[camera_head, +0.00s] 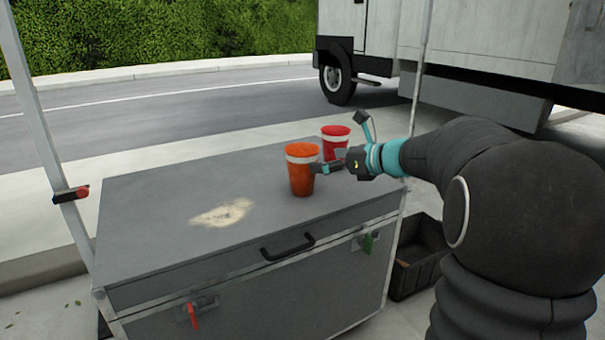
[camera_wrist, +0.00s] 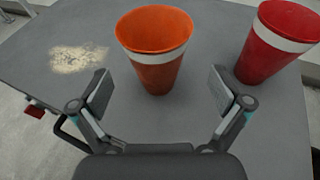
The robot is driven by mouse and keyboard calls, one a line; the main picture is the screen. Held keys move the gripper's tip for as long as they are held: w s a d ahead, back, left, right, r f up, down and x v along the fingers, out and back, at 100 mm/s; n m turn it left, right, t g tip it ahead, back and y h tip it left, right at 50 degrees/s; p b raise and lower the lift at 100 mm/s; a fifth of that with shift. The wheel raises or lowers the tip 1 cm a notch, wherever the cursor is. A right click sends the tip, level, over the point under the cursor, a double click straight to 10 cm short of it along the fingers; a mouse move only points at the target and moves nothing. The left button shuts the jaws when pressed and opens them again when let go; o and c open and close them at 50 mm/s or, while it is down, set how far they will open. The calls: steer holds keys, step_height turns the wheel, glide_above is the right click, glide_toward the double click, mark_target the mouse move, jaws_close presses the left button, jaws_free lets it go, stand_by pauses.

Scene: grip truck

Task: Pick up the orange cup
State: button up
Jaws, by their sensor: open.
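The orange cup (camera_head: 302,172) with a white band stands upright on the grey chest top (camera_head: 160,195). In the wrist view the orange cup (camera_wrist: 157,70) is ahead of my gripper, centred between the line of its two fingers. A red cup (camera_head: 335,138) with a white band stands just behind and to the right; it also shows in the wrist view (camera_wrist: 265,62). My gripper (camera_head: 318,168) is at the right side of the orange cup in the head view. In the wrist view my gripper (camera_wrist: 158,92) is open and empty, its pads on either side of the cup's lower part.
A pale stain (camera_head: 222,212) marks the chest top to the left, which is otherwise clear. A handle (camera_head: 287,247) is on the chest's front. Thin metal posts (camera_head: 45,125) rise at the corners. A dark crate (camera_head: 415,262) stands on the ground at right.

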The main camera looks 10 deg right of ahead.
mark_target(302, 160)
steer(key=shift+a+b+x, duration=0.15)
steer(key=shift+b+x, duration=0.05)
steer(key=shift+x, duration=1.65)
steer(key=shift+a+b+x, duration=0.15)
steer(key=shift+b+x, duration=0.05)
steer(key=shift+x, duration=1.7)
steer(key=shift+s+r, duration=0.2)
steer(key=shift+r, duration=0.05)
steer(key=c, duration=0.8)
